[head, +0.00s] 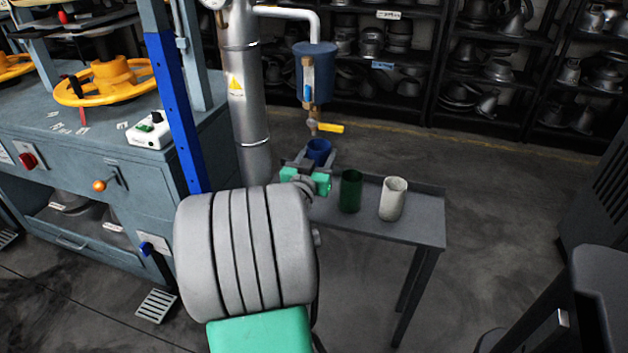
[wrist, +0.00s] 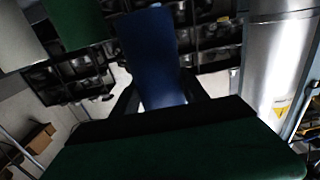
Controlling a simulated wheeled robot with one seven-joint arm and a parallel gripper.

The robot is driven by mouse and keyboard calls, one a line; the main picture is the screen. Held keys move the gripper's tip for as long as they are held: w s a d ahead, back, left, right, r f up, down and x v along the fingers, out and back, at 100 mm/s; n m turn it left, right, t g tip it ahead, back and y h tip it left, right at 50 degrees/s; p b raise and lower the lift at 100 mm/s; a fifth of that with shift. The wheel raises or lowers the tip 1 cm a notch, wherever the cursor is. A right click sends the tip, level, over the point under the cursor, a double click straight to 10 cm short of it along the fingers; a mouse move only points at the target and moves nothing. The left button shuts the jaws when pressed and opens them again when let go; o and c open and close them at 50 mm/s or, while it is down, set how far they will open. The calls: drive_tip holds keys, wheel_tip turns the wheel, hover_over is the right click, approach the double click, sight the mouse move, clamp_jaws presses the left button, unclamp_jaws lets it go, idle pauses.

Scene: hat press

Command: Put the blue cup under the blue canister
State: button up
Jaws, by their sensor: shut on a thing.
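The blue cup (head: 319,148) is upright between the fingers of my gripper (head: 318,160), which is shut on it. In the head view the cup appears just below the brass tap under the blue canister (head: 314,85). I cannot tell whether the cup is exactly in line with the spout or touches the table, as my gripper hides its base. In the wrist view the blue cup (wrist: 156,60) fills the middle, with a dark finger of my gripper (wrist: 160,88) on each side. The canister hangs from a white pipe, with a yellow tap handle below it.
A green cup (head: 351,192) and a whitish cup (head: 393,199) stand on the grey table (head: 420,225), right of my gripper. A thick metal pipe (head: 243,110) rises at left, beside a blue press frame (head: 176,110). Shelves of metal hat forms line the back.

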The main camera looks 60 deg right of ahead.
drive_tip(key=shift+w+d+f+b, duration=0.45)
drive_tip(key=shift+w+d+f, duration=0.35)
drive_tip(key=shift+f, duration=0.8)
drive_tip(key=shift+w+d+f+b, duration=0.5)
drive_tip(key=shift+d+f, duration=0.5)
drive_tip(key=shift+f, duration=0.65)
drive_tip(key=shift+w+d+f+b, duration=0.45)
drive_tip(key=shift+w+d+f, duration=0.35)
drive_tip(key=shift+f, duration=0.8)
drive_tip(key=shift+s+d, duration=0.1)
drive_tip(key=shift+s, duration=0.05)
drive_tip(key=shift+f, duration=0.2)
drive_tip(key=o, duration=1.4)
drive_tip(key=shift+o, duration=0.2)
